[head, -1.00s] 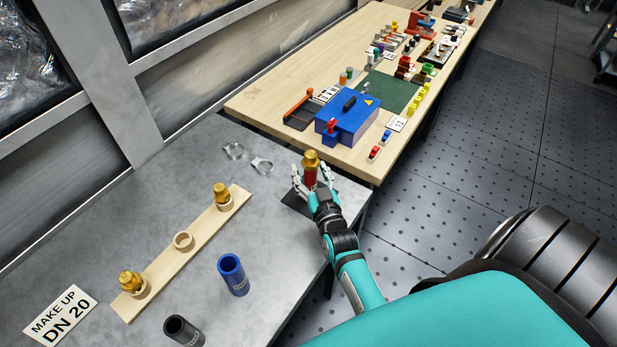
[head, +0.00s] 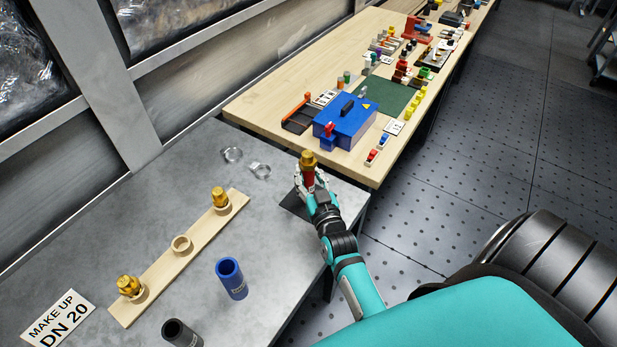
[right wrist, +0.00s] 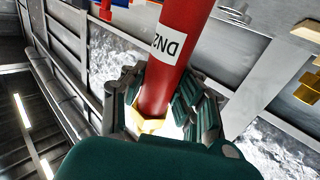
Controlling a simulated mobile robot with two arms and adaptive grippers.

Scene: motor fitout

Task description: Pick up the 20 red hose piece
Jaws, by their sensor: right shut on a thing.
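The red hose piece (head: 309,177) stands upright near the right edge of the grey table, with a brass fitting (head: 308,158) on its upper end. In the right wrist view the red hose (right wrist: 176,55) carries a white label reading "DN2", the rest cut off. My right gripper (head: 310,184) is shut around the red hose piece, and its fingers (right wrist: 160,105) show on both sides of it in the wrist view. A dark pad (head: 294,205) lies below the hand; whether the hose touches it is hidden. My left gripper is not in view.
A wooden rack (head: 160,280) holds two brass fittings and an empty ring. A blue hose (head: 232,279) and a black hose (head: 181,333) stand nearby. Two metal clamps (head: 233,154) lie behind. A wooden bench (head: 250,112) with a blue box (head: 346,122) stands beyond.

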